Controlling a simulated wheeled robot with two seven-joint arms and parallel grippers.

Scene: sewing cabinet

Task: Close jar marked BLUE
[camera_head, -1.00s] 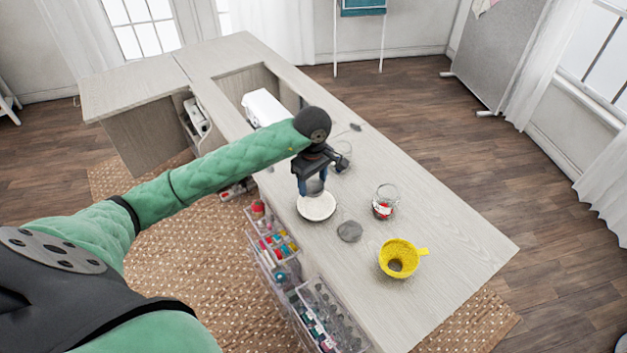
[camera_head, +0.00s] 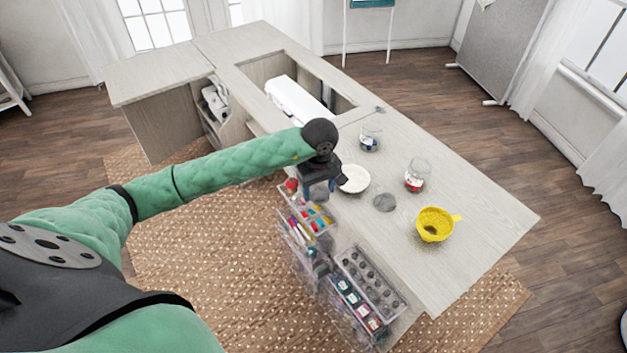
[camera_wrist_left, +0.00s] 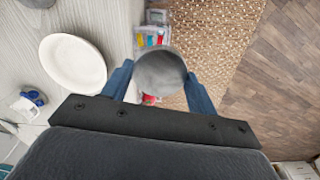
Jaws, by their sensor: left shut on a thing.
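The blue-marked jar (camera_head: 370,138) is clear glass with blue contents and stands open on the table; part of it shows in the left wrist view (camera_wrist_left: 28,103). My left gripper (camera_head: 318,192) is shut on a round grey lid (camera_wrist_left: 160,72), held between both fingers. In the left wrist view the gripper with the lid is beyond the table's edge, over the drawers and rug, beside the white plate (camera_head: 353,179). A second grey lid (camera_head: 384,202) lies flat on the table. My right gripper is not in view.
A jar with red contents (camera_head: 416,176) and a yellow funnel-like cup (camera_head: 435,224) stand on the table (camera_head: 480,215). Clear organizers (camera_head: 370,285) with small items stand along its near side. A white machine (camera_head: 298,101) sits in the table's recess.

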